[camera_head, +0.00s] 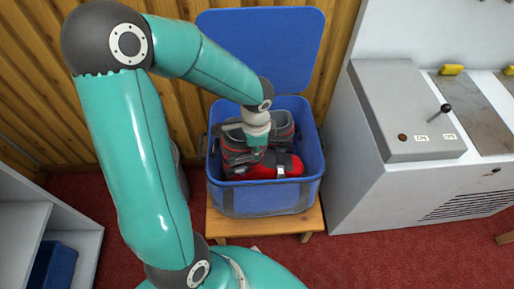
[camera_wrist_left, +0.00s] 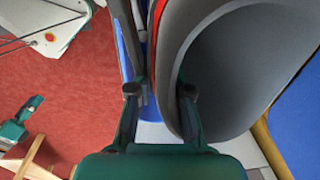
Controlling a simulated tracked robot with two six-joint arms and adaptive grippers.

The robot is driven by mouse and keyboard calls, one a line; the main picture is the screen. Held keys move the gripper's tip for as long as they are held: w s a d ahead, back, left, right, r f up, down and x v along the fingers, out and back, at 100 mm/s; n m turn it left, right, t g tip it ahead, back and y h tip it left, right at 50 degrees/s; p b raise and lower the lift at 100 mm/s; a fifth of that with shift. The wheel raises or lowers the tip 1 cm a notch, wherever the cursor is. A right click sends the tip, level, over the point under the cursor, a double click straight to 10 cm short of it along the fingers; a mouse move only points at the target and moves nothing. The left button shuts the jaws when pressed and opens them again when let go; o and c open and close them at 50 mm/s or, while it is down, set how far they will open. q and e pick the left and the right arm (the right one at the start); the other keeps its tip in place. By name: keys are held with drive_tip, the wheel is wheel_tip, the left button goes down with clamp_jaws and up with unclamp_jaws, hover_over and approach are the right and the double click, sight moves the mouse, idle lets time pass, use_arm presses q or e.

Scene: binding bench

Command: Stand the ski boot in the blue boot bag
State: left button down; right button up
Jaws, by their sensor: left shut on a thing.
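The blue boot bag (camera_head: 265,202) stands open on a low wooden stool, its lid (camera_head: 262,45) raised at the back. The red and grey ski boot (camera_head: 262,168) is inside the bag's walls, its red toe pointing right. My left gripper (camera_head: 258,140) reaches down into the bag and is shut on the grey upper part of the boot. In the left wrist view, the boot's grey shell (camera_wrist_left: 222,75) lies at the fingers, with blue close beside it. Whether the sole touches the bag floor is hidden. My right gripper is not in view.
The wooden stool (camera_head: 225,226) carries the bag. A grey machine (camera_head: 405,110) with a black-knobbed lever stands close on the right. A wooden plank wall (camera_head: 40,70) is behind. White shelving (camera_head: 75,225) with a blue bin (camera_head: 53,268) stands at lower left. Red carpet is open in front.

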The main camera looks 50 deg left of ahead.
sight(256, 176)
use_arm(q)
drive_tip(key=shift+f+b, duration=6.3)
drive_tip(key=shift+f, duration=0.95)
drive_tip(key=c, duration=1.1)
unclamp_jaws()
drive_tip(key=shift+o, duration=0.5)
drive_tip(key=shift+s, duration=0.1)
